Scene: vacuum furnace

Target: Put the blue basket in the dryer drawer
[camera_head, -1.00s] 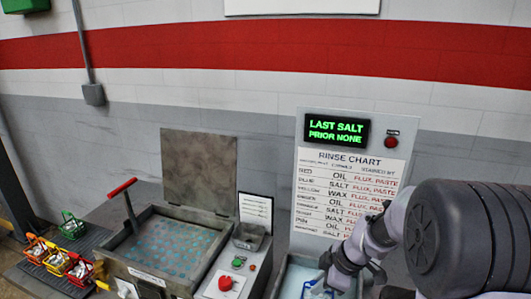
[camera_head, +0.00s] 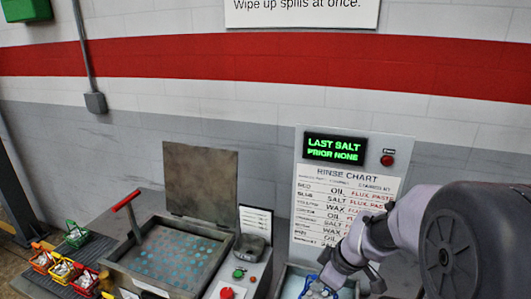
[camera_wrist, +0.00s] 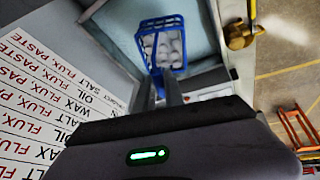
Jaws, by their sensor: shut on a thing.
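The blue basket (camera_wrist: 163,47) holds several pale, rounded pieces. In the wrist view it hangs beyond my gripper (camera_wrist: 163,80), whose two fingers are shut at its near end, on what looks like its handle. In the head view the blue basket (camera_head: 317,288) is at the bottom edge, partly cut off, under my gripper (camera_head: 328,279). It is over or inside a pale-walled basin (camera_head: 291,283) below the rinse chart; its height there is hard to tell. No dryer drawer can be clearly made out.
An open-lidded box (camera_head: 178,255) with a perforated teal plate and a red-handled lever (camera_head: 126,200) stands left of the control panel (camera_head: 236,285). Red, yellow and green baskets (camera_head: 76,235) stand at far left. A brass fitting (camera_wrist: 240,36) is beside the basin.

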